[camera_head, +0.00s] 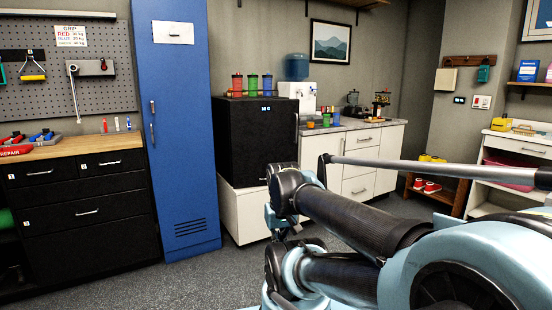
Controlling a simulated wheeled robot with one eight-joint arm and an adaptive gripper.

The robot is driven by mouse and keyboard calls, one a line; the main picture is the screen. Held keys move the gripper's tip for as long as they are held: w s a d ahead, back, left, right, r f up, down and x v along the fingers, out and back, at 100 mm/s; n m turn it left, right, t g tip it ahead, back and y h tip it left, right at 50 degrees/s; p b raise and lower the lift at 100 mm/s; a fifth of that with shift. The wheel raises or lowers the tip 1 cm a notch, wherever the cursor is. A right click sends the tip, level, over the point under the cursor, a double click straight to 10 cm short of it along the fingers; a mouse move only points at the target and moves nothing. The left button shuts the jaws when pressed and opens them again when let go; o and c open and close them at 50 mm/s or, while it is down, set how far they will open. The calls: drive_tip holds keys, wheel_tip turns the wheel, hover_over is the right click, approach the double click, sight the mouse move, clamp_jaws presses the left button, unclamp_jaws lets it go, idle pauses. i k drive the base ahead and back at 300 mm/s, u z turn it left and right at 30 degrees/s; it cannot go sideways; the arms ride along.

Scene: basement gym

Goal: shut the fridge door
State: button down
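The fridge is most likely the small black box-shaped unit (258,145) with a lit display near its top, standing on a low white base left of the counter. Its dark front looks flush with the body, and I see no clear gap, but the dark surface makes it hard to tell if the door is slightly open. My arm fills the lower right and reaches toward the fridge's lower right side. My gripper cannot be made out; no fingers show.
A tall blue locker (180,130) stands left of the fridge, with a black drawer bench (85,190) further left. A white counter (382,160) stands right of the fridge. A grey bar (440,167) crosses the right side. Carpet floor (185,280) is open in front.

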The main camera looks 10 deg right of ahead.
sight(263, 132)
drive_tip(key=u, duration=0.4)
drive_tip(key=k, duration=0.85)
drive_tip(key=u, duration=0.3)
drive_tip(key=i, duration=0.75)
drive_tip(key=z, duration=0.85)
drive_tip(key=i, duration=1.3)
drive_tip(key=z, duration=0.5)
